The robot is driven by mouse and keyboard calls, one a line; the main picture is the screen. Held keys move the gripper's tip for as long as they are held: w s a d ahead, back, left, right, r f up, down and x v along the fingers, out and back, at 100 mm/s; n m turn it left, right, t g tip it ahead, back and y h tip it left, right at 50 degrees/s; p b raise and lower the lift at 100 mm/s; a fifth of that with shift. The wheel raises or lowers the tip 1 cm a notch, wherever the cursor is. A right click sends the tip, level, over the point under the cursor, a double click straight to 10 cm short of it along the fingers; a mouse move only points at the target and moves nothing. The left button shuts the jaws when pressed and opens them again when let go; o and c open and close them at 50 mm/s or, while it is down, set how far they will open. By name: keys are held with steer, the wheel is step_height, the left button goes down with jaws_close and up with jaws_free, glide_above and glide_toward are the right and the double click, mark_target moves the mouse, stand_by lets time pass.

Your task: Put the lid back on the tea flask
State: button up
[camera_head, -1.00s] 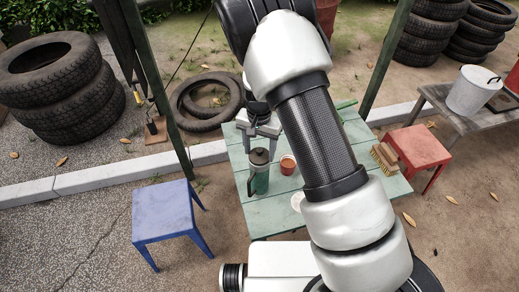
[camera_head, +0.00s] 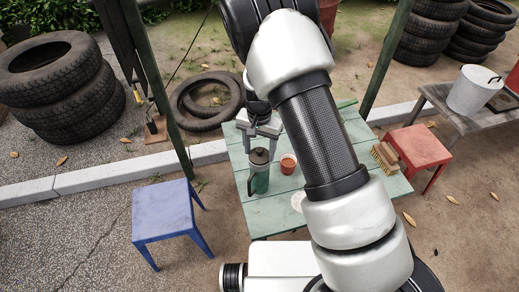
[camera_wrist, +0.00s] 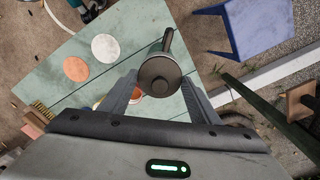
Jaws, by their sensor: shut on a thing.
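The tea flask (camera_head: 259,182) stands upright on the green table, a green body with a dark handle on its left side. Its handle (camera_wrist: 167,40) also shows in the wrist view. The round grey lid (camera_wrist: 160,76) sits between my fingertips at the flask's mouth and hides it from above. In the head view the lid (camera_head: 259,156) is at the top of the flask. My gripper (camera_head: 262,137) points down over the flask and is shut on the lid. Whether the lid is fully seated cannot be told.
A red-brown cup (camera_head: 288,164) stands close to the right of the flask. A white disc (camera_wrist: 105,47) and an orange disc (camera_wrist: 76,68) lie on the table (camera_head: 272,219). A brush (camera_head: 384,156) lies by the red stool (camera_head: 420,147). A blue stool (camera_head: 163,212) stands left.

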stand_by(0.4)
steer(key=o, duration=1.6)
steer(key=shift+r, duration=0.1)
steer(key=shift+r+p, duration=2.4)
steer(key=shift+r, duration=1)
jaws_close()
